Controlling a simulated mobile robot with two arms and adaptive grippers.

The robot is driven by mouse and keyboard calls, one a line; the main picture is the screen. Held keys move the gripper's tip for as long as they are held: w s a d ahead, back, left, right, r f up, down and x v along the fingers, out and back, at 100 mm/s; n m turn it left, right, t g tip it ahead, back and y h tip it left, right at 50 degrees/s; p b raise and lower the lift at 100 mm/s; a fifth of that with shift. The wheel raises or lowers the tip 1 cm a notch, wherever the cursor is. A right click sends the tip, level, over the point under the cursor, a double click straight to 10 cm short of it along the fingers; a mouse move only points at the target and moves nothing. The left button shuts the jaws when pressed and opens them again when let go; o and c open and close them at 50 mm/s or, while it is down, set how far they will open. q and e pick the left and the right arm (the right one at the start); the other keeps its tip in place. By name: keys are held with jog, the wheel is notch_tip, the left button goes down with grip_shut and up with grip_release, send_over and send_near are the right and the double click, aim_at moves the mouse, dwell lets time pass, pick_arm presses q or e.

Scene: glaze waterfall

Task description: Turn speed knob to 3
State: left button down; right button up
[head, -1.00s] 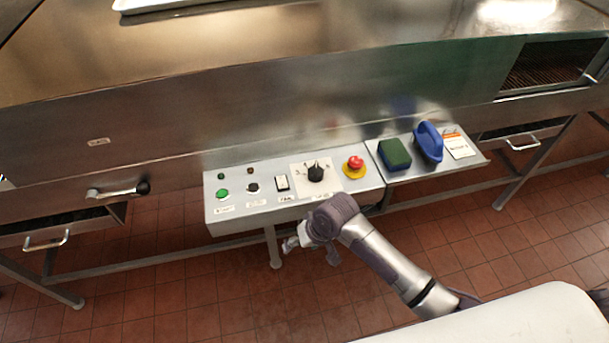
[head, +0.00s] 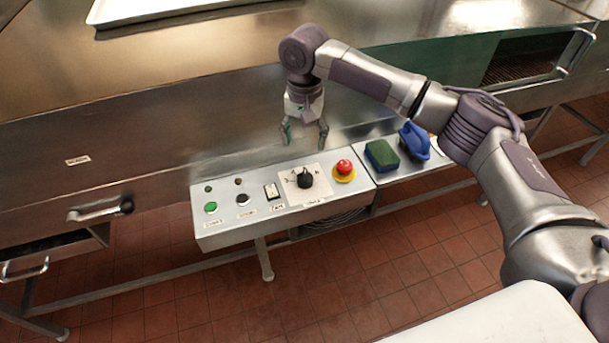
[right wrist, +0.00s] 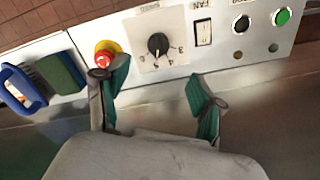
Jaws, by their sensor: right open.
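The black speed knob (head: 305,180) sits on a pale dial plate on the control panel. It also shows in the right wrist view (right wrist: 158,44), upside down, with a white pointer line toward the bottom of the picture; the exact number it meets is too small to tell. My right gripper (head: 304,138) is open and empty, above and behind the panel, pointing down with its fingers apart. In the right wrist view its fingers (right wrist: 160,84) stand below the knob, not touching it. My left gripper is not in view.
A red emergency button (head: 344,168) stands right of the knob, and a fan switch (head: 271,191) left of it. Further left are a green button (head: 211,207) and a black one. A green sponge (head: 381,154) and a blue-handled brush (head: 414,142) lie to the right.

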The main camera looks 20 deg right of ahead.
aim_at(305, 175)
notch_tip(305, 175, down, 13)
jog(key=shift+w+d+f+p, duration=0.1)
jog(key=shift+d+f+p, duration=0.05)
jog(key=shift+p, duration=0.25)
